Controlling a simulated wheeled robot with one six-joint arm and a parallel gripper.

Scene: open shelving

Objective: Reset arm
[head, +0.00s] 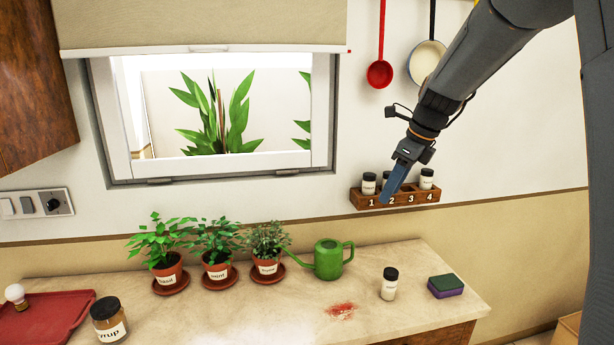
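My arm reaches in from the upper right, and my gripper (388,198) points down and left in front of the small wooden rack (440,198) on the wall. Its blue fingers are seen from the side, so I cannot tell whether they are apart, and no held object shows. The rack carries the numbers 1 to 4. Black-lidded jars show at its left end (369,184) and at slot 4 (427,179). Another jar is partly hidden behind my gripper. I cannot tell whether my gripper touches the rack.
The counter (250,320) below holds three potted herbs (217,272), a green watering can (328,262), a black-lidded jar (389,288), a sponge (446,287), a syrup jar (108,325) and a red tray (50,318). A red smear (341,311) marks the counter.

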